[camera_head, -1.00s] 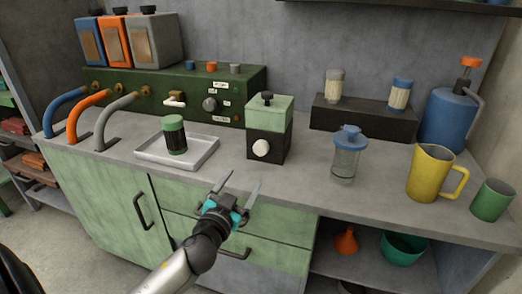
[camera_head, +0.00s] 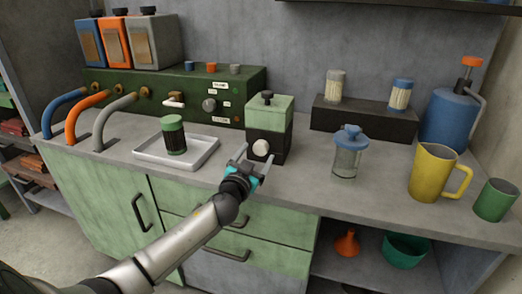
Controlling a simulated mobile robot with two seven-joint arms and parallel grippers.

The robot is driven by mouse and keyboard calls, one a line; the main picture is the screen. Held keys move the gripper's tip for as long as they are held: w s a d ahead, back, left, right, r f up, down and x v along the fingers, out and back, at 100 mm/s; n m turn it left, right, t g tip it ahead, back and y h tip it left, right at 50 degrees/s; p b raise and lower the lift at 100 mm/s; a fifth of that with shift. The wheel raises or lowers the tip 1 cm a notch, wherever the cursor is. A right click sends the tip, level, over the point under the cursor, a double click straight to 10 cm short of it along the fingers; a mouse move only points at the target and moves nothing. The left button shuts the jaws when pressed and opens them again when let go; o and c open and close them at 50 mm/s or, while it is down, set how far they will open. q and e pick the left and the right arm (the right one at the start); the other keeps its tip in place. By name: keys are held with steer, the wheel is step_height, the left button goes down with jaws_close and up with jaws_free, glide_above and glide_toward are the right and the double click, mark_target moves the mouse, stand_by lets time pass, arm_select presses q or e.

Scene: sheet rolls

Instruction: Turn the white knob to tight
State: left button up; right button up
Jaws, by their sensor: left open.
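The white knob (camera_head: 261,148) is a round button-like disc on the front of the black lower half of a small box (camera_head: 281,117) with a pale green top. The box stands on the grey counter. My left gripper (camera_head: 254,158) is open, its two fingers pointing at the box front, one on each side of the knob in the picture. I cannot tell whether the fingers touch the knob. No marking for tight can be read on the box. My right gripper is not in view.
A white tray (camera_head: 150,153) holding a dark green jar (camera_head: 174,134) lies left of the box. A lidded clear jar (camera_head: 347,155) and a yellow jug (camera_head: 431,172) stand to the right. The counter between box and clear jar is free.

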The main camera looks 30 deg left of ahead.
mark_target(260, 150)
arm_select(q)
steer(key=shift+b+x, duration=0.4)
steer(key=shift+x, duration=1.8)
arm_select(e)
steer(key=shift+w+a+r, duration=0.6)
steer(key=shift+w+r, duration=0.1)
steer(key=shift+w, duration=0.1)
arm_select(q)
steer(key=shift+c, duration=0.3)
jaws_close()
